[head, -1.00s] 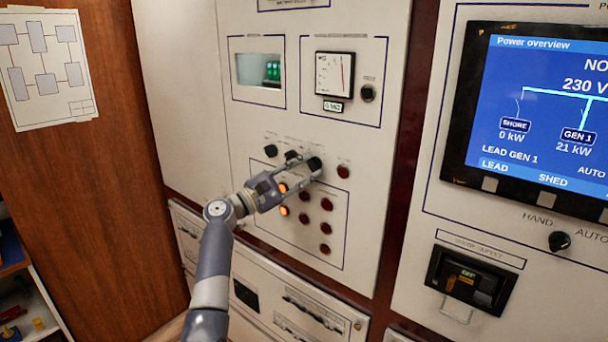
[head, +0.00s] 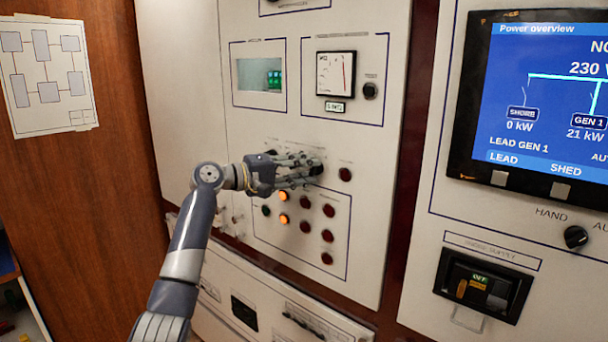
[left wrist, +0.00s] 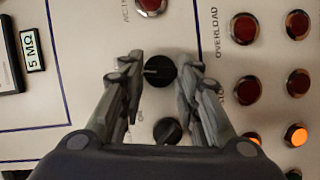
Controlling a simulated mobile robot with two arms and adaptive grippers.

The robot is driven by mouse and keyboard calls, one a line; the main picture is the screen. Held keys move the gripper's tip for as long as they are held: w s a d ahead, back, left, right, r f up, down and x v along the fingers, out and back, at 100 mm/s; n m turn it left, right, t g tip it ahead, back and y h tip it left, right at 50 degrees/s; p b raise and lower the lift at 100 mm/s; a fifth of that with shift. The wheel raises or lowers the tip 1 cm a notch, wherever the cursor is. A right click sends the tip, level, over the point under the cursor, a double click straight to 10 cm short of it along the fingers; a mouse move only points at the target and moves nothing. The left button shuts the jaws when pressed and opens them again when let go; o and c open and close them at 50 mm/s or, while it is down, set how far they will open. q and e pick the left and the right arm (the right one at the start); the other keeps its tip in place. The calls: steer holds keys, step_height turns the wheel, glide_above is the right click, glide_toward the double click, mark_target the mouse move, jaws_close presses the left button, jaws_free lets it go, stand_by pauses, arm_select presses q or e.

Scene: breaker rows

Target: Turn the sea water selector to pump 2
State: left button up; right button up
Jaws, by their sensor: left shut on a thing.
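My left gripper (head: 310,168) is at the row of black selector knobs on the white panel, its fingers along the panel face. In the left wrist view, the fingertips (left wrist: 160,74) are on both sides of a black round knob (left wrist: 160,71), shut on it. A pale mark on this knob points left in that view. A second black knob (left wrist: 167,131) sits between the fingers, nearer the palm. The knobs' labels are partly hidden or too small to read, so I cannot tell which is the sea water selector. My right gripper is not in view.
Red buttons and two lit orange lamps (head: 283,196) sit just below the gripper. A red button (head: 345,174) is right of the held knob. A meter (head: 335,74) is above. The power screen (head: 540,105) and a HAND/AUTO knob (head: 576,237) are further right.

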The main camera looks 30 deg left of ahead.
arm_select(q)
steer(key=shift+d+r+m+g+y+p, duration=0.1)
steer(key=shift+m+g+y+p, duration=0.45)
steer(key=shift+m, duration=0.75)
steer(key=shift+d+r+m+g+y+p, duration=0.1)
steer(key=shift+m+g+y+p, duration=0.2)
steer(key=shift+m+y, duration=0.7)
steer(key=shift+m+h, duration=0.35)
steer(key=shift+m, duration=0.05)
steer(key=o, duration=1.1)
steer(key=shift+c, duration=0.2)
steer(key=v, duration=1.2)
steer(key=shift+f, duration=0.1)
